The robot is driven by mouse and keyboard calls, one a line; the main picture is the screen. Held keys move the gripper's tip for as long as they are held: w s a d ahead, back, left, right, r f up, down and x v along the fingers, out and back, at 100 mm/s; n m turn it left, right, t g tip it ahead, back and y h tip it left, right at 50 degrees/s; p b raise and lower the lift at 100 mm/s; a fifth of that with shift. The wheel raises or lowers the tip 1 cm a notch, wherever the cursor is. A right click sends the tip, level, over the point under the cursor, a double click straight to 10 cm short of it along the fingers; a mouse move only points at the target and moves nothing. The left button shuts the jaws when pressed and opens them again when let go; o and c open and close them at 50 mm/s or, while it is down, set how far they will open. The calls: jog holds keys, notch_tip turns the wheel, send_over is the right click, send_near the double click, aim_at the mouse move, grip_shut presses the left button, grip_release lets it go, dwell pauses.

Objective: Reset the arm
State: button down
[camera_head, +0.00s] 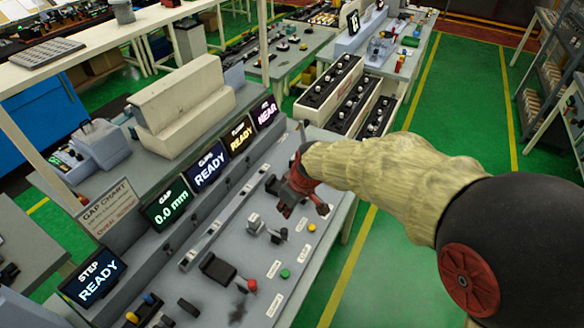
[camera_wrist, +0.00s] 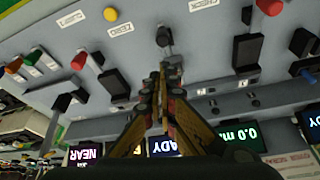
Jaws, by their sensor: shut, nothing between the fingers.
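My arm, in a pale cloth sleeve, reaches in from the right of the head view. My gripper (camera_head: 306,182) is dark with red parts and hangs over the far part of the grey workbench panel (camera_head: 232,262). In the wrist view my gripper (camera_wrist: 168,78) has its fingertips together, with nothing between them. A small dark knob or lever (camera_wrist: 164,38) shows just beyond the fingertips; I cannot tell whether they touch it.
Screens reading STEP READY (camera_head: 92,278), GAP 0.0 mm (camera_head: 165,202), READY and NEAR line the panel's back. A green button (camera_head: 285,273), a yellow button (camera_head: 311,227) and dark clamps (camera_head: 218,268) stand on it. The green aisle floor (camera_head: 395,270) at right is clear.

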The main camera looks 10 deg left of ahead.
jog(key=s+d+m+g+h, duration=0.1)
jog(key=s+d+m, duration=0.35)
jog(key=s, duration=0.25)
jog(key=s+d+r+m+t+b, duration=0.1)
jog(key=s+d+r+m, duration=0.1)
jog(key=s+d+r, duration=0.2)
jog(key=s+d+r+m+t+h+b, duration=0.1)
jog(key=s+d+r, duration=0.3)
jog(key=d, duration=0.6)
jog(key=s+d+r+m+t+h+b, duration=0.1)
jog(key=s+d+r+m+t+b, duration=0.1)
jog(key=s+d, duration=0.4)
notch_tip(320, 180, up, 2)
jog(key=shift+s+d+r+m+b, duration=0.15)
jog(key=shift+s+d+m+b, duration=0.3)
jog(key=shift+d, duration=0.35)
